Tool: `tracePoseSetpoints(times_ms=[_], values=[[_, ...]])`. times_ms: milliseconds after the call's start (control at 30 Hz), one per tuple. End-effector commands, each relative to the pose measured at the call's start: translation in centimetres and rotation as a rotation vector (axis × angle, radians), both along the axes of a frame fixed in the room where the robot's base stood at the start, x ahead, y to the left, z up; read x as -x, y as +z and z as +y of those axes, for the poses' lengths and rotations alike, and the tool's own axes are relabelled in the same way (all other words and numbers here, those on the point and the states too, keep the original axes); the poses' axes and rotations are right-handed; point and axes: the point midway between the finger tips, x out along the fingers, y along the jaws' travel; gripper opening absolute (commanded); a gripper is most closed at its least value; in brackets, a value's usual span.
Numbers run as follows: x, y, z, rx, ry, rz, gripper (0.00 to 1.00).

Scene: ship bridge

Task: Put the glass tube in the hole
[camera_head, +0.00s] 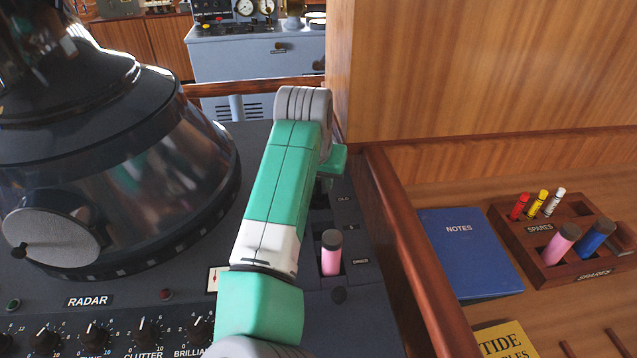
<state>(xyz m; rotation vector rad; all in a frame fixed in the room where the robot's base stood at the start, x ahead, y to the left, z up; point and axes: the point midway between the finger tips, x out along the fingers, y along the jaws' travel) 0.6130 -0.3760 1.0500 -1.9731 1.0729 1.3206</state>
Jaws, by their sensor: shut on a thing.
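My gripper (327,182) shows only in part at the upper middle, below the green wrist block (336,160) and partly behind my arm. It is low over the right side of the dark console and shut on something. What it holds is hidden, and I cannot make out a clear glass tube. A pink tube with a dark cap (331,254) stands upright on the console, nearer than the gripper and apart from it. Dark square recesses (320,222) with small labels lie between them. I cannot tell which of these is the hole.
A large radar hood (110,170) fills the left. A wooden rail (413,265) edges the console on the right. Beyond it are a blue notes book (470,253), a wooden spares rack (513,233) holding several coloured tubes, and a yellow book (507,342). A wooden wall rises behind.

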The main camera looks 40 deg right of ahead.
Motion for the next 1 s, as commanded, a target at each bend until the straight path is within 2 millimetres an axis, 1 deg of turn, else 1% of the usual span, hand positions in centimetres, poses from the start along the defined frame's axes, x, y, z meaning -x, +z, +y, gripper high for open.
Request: tracePoseSetpoints(times_ms=[33, 100, 400, 433, 500, 533, 767, 833, 933, 1000], values=[[0.0, -0.8, 0.1, -0.001, 0.001, 0.001, 0.04], [0.0, -1.5, 0.1, -0.001, 0.001, 0.001, 0.04], [0.0, -1.8, 0.0, 0.001, 0.001, 0.001, 0.04], [0.0, -1.8, 0.0, 0.001, 0.000, 0.001, 0.32], [0.0, -1.8, 0.0, 0.000, 0.000, 0.000, 0.46], [0.0, -1.8, 0.0, 0.000, 0.000, 0.000, 0.48], [0.0, -1.8, 0.0, 0.001, 0.000, -0.001, 0.48], [0.0, -1.4, 0.1, 0.001, 0.000, -0.002, 0.48], [0.3, 0.1, 0.5, 0.003, 0.000, -0.002, 0.48], [0.7, 1.7, 1.1, 0.003, -0.001, -0.004, 0.48]])
